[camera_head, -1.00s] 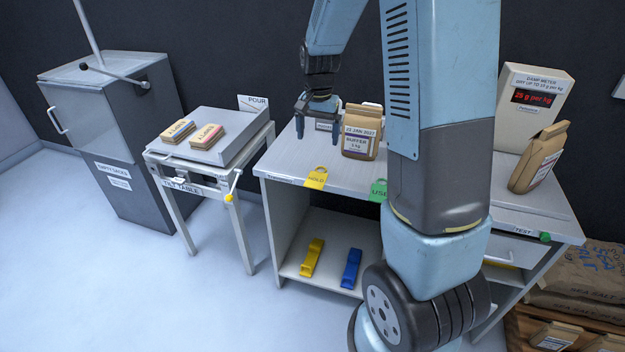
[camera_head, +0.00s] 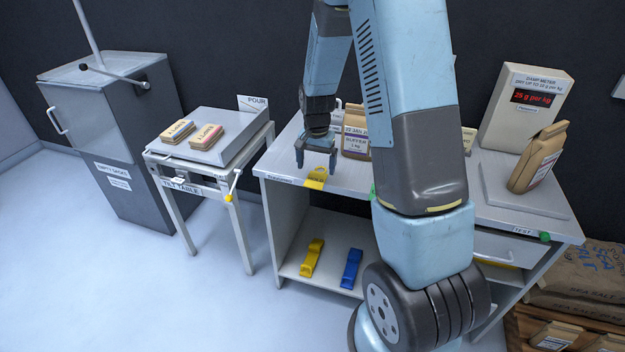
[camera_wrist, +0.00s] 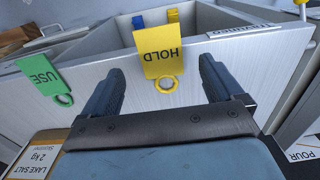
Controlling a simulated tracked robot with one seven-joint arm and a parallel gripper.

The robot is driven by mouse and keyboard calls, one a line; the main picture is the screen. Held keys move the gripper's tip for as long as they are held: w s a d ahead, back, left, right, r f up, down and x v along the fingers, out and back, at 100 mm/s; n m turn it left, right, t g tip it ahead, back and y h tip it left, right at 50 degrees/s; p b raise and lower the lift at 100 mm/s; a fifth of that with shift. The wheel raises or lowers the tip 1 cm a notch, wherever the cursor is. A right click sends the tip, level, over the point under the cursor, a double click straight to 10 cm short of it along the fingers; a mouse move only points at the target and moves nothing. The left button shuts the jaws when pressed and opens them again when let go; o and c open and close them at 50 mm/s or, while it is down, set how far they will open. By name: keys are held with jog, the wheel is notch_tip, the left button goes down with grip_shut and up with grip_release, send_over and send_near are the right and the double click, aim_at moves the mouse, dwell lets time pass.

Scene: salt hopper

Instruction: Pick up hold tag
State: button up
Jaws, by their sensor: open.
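The yellow hold tag (camera_head: 316,179) hangs at the front edge of the bench, its lower part over the edge. In the wrist view the hold tag (camera_wrist: 162,52) reads HOLD and has a ring at its near end. My gripper (camera_head: 316,170) is over the bench edge, right at the tag. In the wrist view my gripper (camera_wrist: 158,82) is open, with the tag's ring between its fingers and neither finger clearly touching it. The green USE tag (camera_wrist: 44,76) is to the left in the wrist view.
A yellow clip (camera_head: 312,258) and a blue clip (camera_head: 351,268) lie on the shelf below.

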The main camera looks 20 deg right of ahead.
aim_at(316, 179)
jog(key=shift+w+f, duration=0.1)
jog(key=shift+f, duration=1.95)
jog(key=c, duration=1.1)
